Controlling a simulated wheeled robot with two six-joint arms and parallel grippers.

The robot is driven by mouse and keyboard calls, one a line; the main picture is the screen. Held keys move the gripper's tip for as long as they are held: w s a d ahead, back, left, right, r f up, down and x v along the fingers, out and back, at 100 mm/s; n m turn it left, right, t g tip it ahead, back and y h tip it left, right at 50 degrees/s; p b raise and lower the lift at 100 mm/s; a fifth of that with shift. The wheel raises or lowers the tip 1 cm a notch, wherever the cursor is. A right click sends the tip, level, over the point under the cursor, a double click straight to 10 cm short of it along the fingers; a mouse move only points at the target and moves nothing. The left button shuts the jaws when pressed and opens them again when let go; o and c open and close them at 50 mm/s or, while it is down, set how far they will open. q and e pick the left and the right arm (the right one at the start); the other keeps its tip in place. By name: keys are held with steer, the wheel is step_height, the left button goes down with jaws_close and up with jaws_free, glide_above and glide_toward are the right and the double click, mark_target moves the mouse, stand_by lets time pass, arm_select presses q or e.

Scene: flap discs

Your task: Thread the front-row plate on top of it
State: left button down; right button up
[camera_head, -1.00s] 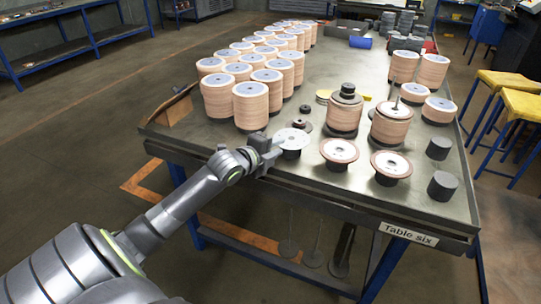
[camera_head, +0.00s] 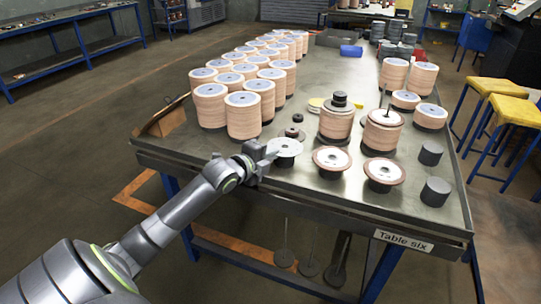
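A pale grey plate (camera_head: 287,146) with small holes sits on a dark support in the front row, at the left end. My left gripper (camera_head: 271,157) is at the plate's near-left edge; whether its fingers touch or enclose the rim is too small to tell. Two flap discs with white centres, the middle one (camera_head: 331,158) and the right one (camera_head: 385,171), sit on dark supports in the same row. Behind the right disc, a disc stack (camera_head: 381,136) has a thin upright spindle (camera_head: 388,110). A second stack (camera_head: 335,124) has dark pieces on top. My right gripper is not in view.
Many tall disc stacks (camera_head: 243,118) fill the table's left side. Two dark cylinders (camera_head: 435,192) stand at the right front. Small dark parts (camera_head: 293,133) lie behind the plate. Shorter stacks (camera_head: 430,117) stand at the right. The table's front rim (camera_head: 310,196) runs below my gripper.

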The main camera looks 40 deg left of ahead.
arm_select(q)
steer(key=shift+r+p, duration=1.25)
steer(key=shift+r, duration=0.35)
steer(key=shift+f, duration=0.1)
